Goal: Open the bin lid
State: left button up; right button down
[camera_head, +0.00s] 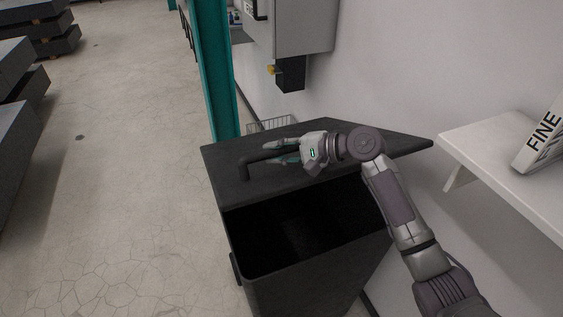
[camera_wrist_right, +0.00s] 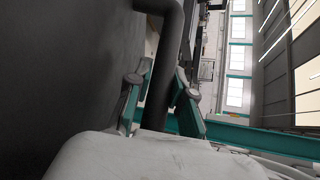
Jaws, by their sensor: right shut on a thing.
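The dark grey bin (camera_head: 310,283) stands in front of me, with its black inside showing. Its dark lid (camera_head: 226,166) is turned partly aside, so the near part of the bin's mouth is uncovered. A bar handle (camera_head: 243,168) is fixed on the lid. My right gripper (camera_head: 285,153) is shut on the handle. In the right wrist view the handle (camera_wrist_right: 163,75) runs between the two green-edged fingers of the right gripper (camera_wrist_right: 163,95). My left gripper is not in view.
A white shelf (camera_head: 500,150) with a white binder (camera_head: 545,135) juts from the right wall. A teal post (camera_head: 213,75) and a wire basket (camera_head: 270,124) are behind the bin. Dark slabs (camera_head: 15,120) are stacked at the left. The floor (camera_head: 120,190) between is clear.

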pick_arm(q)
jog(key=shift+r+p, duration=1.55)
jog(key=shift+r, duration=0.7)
pick_arm(e)
jog(key=w+a+r+m+g, duration=0.1)
jog(key=w+r, duration=0.3)
jog(key=r, duration=0.2)
jog(key=shift+w+a+r+h, duration=0.25)
jog(key=shift+w+r+h, duration=0.15)
